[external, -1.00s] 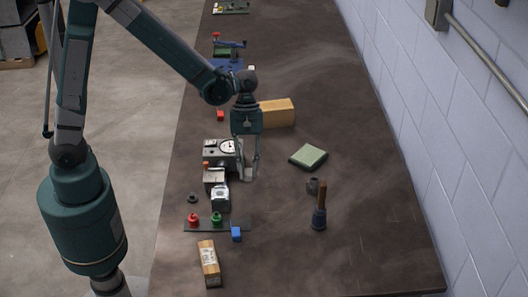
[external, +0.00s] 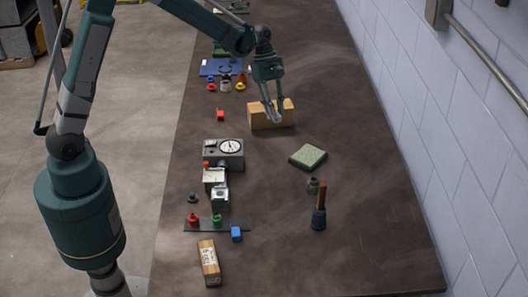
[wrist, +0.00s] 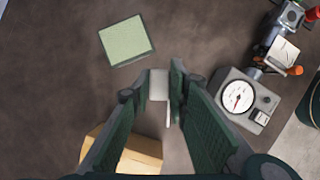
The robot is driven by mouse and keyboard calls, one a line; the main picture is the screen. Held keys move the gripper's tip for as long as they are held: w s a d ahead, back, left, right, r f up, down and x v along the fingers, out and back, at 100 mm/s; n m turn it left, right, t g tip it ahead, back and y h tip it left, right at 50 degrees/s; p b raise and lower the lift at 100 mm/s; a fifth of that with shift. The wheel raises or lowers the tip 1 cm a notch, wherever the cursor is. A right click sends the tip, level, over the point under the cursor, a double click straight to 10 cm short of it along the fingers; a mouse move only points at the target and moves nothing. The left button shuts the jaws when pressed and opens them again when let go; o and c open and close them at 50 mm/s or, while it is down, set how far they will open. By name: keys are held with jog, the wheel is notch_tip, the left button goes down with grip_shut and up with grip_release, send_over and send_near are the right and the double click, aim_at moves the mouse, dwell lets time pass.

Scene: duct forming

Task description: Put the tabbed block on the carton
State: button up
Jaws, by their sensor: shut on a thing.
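The carton is a plain tan box (external: 258,117) standing on the bench, beyond the dial meter. In the wrist view the carton (wrist: 140,155) shows at the bottom, partly hidden behind my fingers. My gripper (external: 273,115) is in front of or over the carton in the external view; its exact height is hard to tell. In the wrist view my gripper (wrist: 159,84) is shut on a small light grey block (wrist: 158,86), which appears to be the tabbed block. A thin pale strip hangs beside it. The fingers hide much of the block in the external view.
A green square pad (external: 308,156) lies right of the dial meter (external: 225,152). A wooden-handled tool (external: 320,208) stands nearer on the right. Small clamps, coloured knobs and a blue cube (external: 236,234) line the left side.

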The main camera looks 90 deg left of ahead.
jog(key=a+r+n+t+p, duration=0.1)
jog(key=a+r+n+p, duration=0.1)
jog(key=a, duration=1.7)
jog(key=shift+w+a+r+n+y, duration=0.2)
jog(key=shift+a+r+n+y, duration=0.15)
jog(key=shift+r+n, duration=0.4)
jog(key=shift+f, duration=0.1)
jog(key=shift+f, duration=3.05)
jog(key=shift+f, duration=1.85)
jog(key=shift+f, duration=0.2)
jog(key=o, duration=0.9)
